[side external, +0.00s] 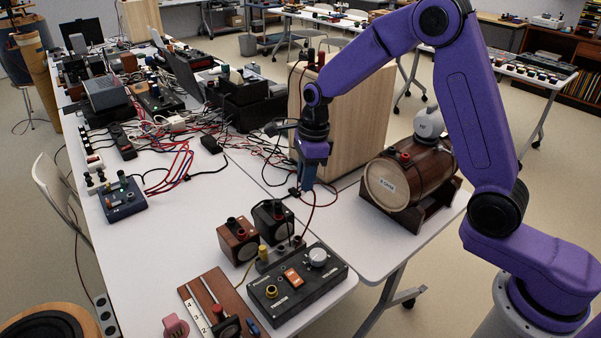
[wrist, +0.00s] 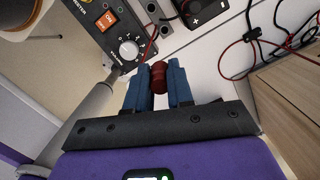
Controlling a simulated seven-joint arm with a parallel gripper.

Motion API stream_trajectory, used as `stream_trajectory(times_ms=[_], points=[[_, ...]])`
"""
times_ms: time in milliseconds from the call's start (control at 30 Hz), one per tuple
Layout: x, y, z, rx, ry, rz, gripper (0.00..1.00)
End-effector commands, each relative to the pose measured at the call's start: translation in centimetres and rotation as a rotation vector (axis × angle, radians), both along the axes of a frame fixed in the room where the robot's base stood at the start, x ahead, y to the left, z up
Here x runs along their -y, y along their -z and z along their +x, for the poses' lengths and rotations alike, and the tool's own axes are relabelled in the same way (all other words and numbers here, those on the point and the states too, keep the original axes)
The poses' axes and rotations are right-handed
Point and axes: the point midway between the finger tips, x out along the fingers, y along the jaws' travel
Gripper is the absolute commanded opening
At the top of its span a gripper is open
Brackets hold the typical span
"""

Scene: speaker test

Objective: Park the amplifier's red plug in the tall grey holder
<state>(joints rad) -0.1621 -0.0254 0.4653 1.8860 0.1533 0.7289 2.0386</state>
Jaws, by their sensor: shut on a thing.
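My gripper (side external: 307,184) hangs above the white table, behind the amplifier and left of the wooden barrel. In the wrist view its blue fingers (wrist: 160,82) are shut on the red plug (wrist: 158,77), which is dark red and ribbed. The fingers hide the plug in the side view. The amplifier (side external: 322,291) is a black box with an orange switch and a pale knob; it also shows in the wrist view (wrist: 103,44). Small grey blocks (side external: 299,242) stand behind it; which is the tall holder I cannot tell. They show as grey pieces in the wrist view (wrist: 165,28).
Two small speakers, one brown (side external: 238,241) and one black (side external: 272,222), stand left of the grey blocks. Tangled cables (side external: 180,150) cover the left table.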

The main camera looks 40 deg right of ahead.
Motion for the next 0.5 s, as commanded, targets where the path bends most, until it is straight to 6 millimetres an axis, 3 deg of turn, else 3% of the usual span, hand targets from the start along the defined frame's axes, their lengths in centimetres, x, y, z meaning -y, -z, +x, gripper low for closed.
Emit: stream_trajectory(times_ms=[300,500], points=[[-1.0,6.6,1.2,-0.005,-0.001,0.000,0.00],[-1.3,8.9,1.5,-0.002,0.002,0.000,0.00]])
